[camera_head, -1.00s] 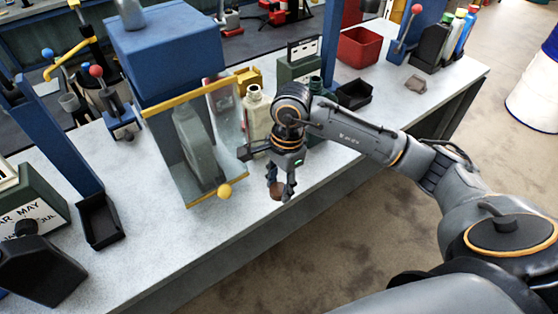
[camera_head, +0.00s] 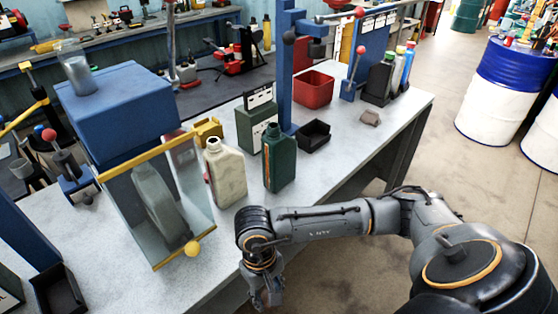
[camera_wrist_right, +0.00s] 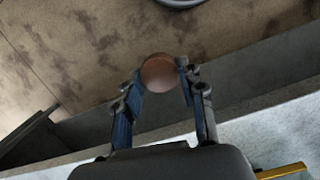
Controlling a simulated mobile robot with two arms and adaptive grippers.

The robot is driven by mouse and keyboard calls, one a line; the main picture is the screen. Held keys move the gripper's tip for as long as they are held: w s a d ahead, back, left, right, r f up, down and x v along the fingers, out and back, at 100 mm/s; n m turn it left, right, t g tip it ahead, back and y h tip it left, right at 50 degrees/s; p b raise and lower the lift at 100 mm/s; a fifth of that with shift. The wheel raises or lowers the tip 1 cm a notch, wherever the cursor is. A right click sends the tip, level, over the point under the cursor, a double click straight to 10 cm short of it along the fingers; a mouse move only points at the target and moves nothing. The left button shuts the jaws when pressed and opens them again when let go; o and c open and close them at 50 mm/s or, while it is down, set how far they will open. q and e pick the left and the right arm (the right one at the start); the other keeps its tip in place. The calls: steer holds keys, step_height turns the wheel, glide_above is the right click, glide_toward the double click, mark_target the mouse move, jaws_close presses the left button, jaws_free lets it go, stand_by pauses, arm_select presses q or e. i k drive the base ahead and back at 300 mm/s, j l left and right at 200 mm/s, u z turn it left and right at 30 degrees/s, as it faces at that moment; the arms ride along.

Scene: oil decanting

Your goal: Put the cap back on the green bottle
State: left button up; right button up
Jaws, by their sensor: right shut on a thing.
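The green bottle (camera_head: 279,160) stands upright on the grey workbench (camera_head: 228,240), with its dark open neck uncovered. My right gripper (camera_head: 268,300) is low near the bench's front edge, in front of the bottle and apart from it. In the right wrist view its fingers (camera_wrist_right: 158,85) are shut on a round brown cap (camera_wrist_right: 160,77). In the head view the cap is hard to make out at the bottom. My left gripper is not in view.
A cream bottle (camera_head: 225,172) stands left of the green bottle. A clear-fronted box with a yellow frame (camera_head: 146,165) is further left. A black tray (camera_head: 313,135) and a red bin (camera_head: 313,89) are behind to the right.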

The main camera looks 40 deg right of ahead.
mark_target(278, 149)
steer(key=l+z, duration=0.2)
steer(key=l, duration=3.9)
